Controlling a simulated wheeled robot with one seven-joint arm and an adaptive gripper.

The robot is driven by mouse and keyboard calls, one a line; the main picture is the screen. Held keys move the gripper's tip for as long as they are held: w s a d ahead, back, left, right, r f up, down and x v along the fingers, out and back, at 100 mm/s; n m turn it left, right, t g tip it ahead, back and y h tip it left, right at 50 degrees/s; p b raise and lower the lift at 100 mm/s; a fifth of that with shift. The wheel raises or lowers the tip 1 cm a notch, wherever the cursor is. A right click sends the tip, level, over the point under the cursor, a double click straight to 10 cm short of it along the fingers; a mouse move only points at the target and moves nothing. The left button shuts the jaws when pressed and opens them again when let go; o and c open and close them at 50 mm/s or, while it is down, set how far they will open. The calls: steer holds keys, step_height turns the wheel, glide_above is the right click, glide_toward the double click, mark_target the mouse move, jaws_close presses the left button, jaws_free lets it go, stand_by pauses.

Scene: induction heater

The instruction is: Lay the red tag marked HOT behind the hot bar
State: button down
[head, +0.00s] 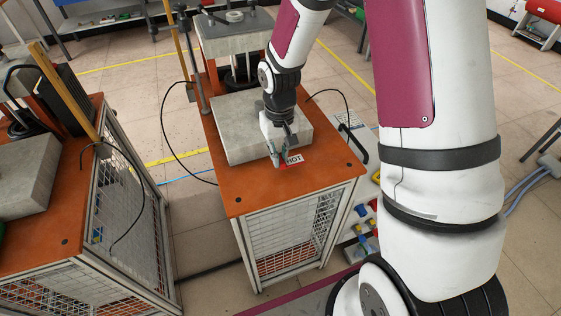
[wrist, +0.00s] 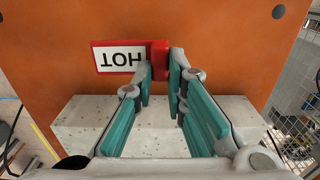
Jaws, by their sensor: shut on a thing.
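The red tag (head: 294,159) has a white face with black letters HOT. In the wrist view, the tag (wrist: 119,57) extends left from a red grip block (wrist: 160,55), and its letters appear upside down. My gripper (head: 278,162) is shut on this grip block; its teal-padded fingers (wrist: 161,75) stand on both sides of it. The tag is over the orange tabletop, in front of a pale grey block (head: 235,135). I cannot tell whether it touches the top. I cannot make out a bar that is clearly the hot one.
The orange table (head: 250,196) has free room along its front edge. A press-like stand (head: 235,50) with a tan post and dark cables rises at its back. A second orange bench (head: 40,235) stands at left, across a floor gap. My arm covers much of the right.

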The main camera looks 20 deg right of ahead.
mark_target(281, 158)
steer(key=shift+s+f, duration=0.2)
steer(key=shift+f, duration=1.4)
steer(key=shift+f, duration=0.1)
steer(key=c, duration=1.6)
jaws_free()
steer(key=s+r+t, duration=0.1)
steer(key=s+r, duration=0.3)
steer(key=r, duration=0.9)
steer(key=s+r+t, duration=0.1)
steer(key=s+r, duration=0.4)
steer(key=r, duration=0.8)
steer(key=s+r+t, duration=0.1)
steer(key=s+r, duration=0.1)
steer(key=s, duration=0.4)
steer(key=s+r+t, duration=0.2)
steer(key=s+r, duration=0.1)
steer(key=s, duration=0.3)
steer(key=shift+s+d+r, duration=0.25)
steer(key=shift+d+r, duration=0.05)
